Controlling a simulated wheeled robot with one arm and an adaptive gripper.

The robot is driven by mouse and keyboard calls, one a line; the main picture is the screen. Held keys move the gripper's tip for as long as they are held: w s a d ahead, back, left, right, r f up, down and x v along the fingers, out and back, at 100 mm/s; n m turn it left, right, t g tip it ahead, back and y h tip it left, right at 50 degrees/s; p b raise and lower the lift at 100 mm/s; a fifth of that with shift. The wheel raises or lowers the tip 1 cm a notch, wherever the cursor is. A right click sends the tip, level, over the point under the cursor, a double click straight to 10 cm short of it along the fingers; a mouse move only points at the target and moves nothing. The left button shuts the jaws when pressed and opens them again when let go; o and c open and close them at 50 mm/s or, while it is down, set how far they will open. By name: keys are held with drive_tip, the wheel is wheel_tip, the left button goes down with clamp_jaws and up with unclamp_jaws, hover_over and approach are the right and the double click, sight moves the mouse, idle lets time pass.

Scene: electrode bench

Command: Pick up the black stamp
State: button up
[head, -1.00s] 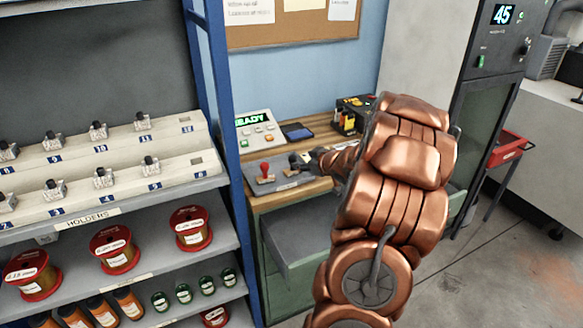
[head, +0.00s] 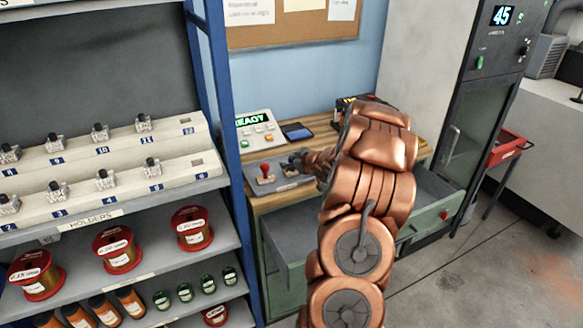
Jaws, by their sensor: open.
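A red-handled stamp (head: 265,171) stands upright on a grey tray (head: 262,188) at the left end of the wooden bench. My gripper (head: 292,164) is low over the same tray, just right of the red stamp, with its dark fingers open. The black stamp is at or behind the fingers. It is too small and dark to tell apart from them, so I cannot tell whether they are around it or beside it.
A control box reading READY (head: 254,129) and a dark blue pad (head: 297,131) lie behind the tray. A blue shelf post (head: 222,130) stands close on the left. An open drawer (head: 290,238) juts out below the bench. My arm hides the bench's middle.

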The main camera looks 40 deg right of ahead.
clamp_jaws()
idle(0.5)
